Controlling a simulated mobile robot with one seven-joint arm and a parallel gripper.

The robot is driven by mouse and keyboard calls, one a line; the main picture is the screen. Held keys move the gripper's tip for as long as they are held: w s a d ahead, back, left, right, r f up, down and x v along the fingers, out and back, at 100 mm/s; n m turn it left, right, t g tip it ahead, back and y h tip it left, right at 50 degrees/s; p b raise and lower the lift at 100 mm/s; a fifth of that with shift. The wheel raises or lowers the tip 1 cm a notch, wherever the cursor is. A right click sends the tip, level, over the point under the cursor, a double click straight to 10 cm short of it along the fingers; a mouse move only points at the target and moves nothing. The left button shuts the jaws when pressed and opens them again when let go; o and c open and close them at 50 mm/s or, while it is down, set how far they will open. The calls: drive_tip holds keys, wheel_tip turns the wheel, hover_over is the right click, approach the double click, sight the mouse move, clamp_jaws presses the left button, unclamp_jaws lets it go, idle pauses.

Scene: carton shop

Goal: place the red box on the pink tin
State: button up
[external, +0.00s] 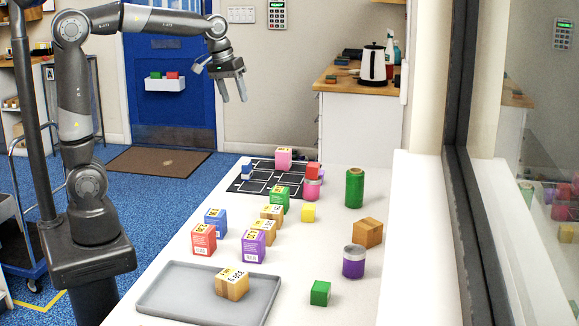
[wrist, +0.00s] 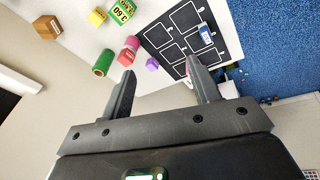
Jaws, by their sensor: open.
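A small red box (external: 314,170) appears to rest on top of the pink tin (external: 312,189) at the far part of the white counter, by the black grid mat. In the wrist view the red box (wrist: 125,57) lines up directly with the pink tin (wrist: 132,43), and no gap shows between them. My gripper (external: 234,92) is open and empty, high up and left of the tin. In the wrist view my gripper (wrist: 160,70) has its fingers spread, with the box and tin apart from them. The tin's top is partly hidden by the box.
A green cylinder (external: 354,188) stands right of the tin, and a yellow cube (external: 308,212) in front of it. Several labelled cartons, including a red carton (external: 203,239), stand nearer. A purple tin (external: 354,261) and a grey tray (external: 180,290) are in front. A window wall borders the right.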

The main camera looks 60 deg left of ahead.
drive_tip(key=s+a+f+m+t, duration=0.1)
drive_tip(key=s+a+f+m, duration=0.1)
drive_tip(key=s, duration=0.8)
drive_tip(key=s+a+f+m+t, duration=0.1)
drive_tip(key=s+f, duration=0.3)
drive_tip(key=s, duration=0.7)
drive_tip(key=shift+s+a+f+m+t+y, duration=0.3)
drive_tip(key=shift+a+m+t+y, duration=0.1)
drive_tip(key=shift+a+m, duration=0.35)
